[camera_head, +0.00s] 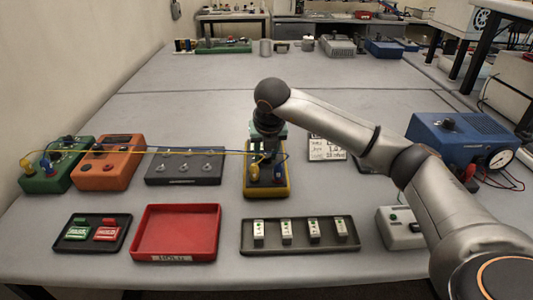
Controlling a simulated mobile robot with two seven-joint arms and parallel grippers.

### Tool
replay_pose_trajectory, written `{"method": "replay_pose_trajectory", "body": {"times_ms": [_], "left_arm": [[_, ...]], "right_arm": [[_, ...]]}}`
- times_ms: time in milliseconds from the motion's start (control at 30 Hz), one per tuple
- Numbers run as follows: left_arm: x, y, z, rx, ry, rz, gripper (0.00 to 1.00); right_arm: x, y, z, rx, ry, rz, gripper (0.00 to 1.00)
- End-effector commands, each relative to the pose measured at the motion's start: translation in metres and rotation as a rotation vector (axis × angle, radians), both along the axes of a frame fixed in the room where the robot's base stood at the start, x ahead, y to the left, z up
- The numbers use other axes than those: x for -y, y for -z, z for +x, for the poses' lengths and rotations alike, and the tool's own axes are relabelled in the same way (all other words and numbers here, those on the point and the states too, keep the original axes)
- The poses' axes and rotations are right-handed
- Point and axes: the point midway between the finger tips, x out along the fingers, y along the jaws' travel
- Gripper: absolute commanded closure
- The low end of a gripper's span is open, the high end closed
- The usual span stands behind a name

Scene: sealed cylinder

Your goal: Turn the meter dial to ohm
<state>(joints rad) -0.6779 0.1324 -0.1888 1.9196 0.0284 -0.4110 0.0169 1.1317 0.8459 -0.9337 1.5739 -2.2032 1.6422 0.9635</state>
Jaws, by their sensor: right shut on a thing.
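The yellow-edged meter (287,190) lies on the table in the middle, with a yellow plug and a blue plug at its near end. My right gripper (268,152) points down onto the meter's upper part. It is shut on what seems to be the meter dial. The dial and its markings are hidden behind the gripper and wrist, so I cannot tell its setting. My left gripper is not in view.
Yellow and blue leads run left from the meter to the green box (45,182), passing the orange box (108,172) and a dark switch panel (184,167). In front are a red tray (150,257) and a dark tray (350,249) of small modules. A blue gauge unit (450,150) stands right.

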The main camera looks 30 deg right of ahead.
Motion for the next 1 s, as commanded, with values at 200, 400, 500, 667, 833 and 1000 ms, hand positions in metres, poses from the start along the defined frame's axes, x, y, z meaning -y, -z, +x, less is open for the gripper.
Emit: {"method": "replay_pose_trajectory", "body": {"times_ms": [200,400,500,667,833,1000], "left_arm": [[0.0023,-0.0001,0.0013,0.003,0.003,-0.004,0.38],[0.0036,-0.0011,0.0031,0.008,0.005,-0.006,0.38],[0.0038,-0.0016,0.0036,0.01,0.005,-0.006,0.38],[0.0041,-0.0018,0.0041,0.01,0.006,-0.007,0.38],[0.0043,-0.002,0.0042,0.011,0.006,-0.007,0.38],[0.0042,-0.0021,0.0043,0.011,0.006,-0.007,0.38]], "right_arm": [[-0.0014,-0.0007,0.0012,0.002,0.144,0.001,1.0],[-0.0015,-0.001,0.0014,0.002,0.228,0.001,1.0],[-0.0017,-0.0011,0.0015,0.002,0.251,0.002,1.0],[-0.0019,-0.0012,0.0016,0.002,0.268,0.002,1.0],[-0.0019,-0.0013,0.0016,0.001,0.273,0.002,1.0],[-0.0018,-0.0013,0.0016,0.002,0.271,0.003,1.0]]}}
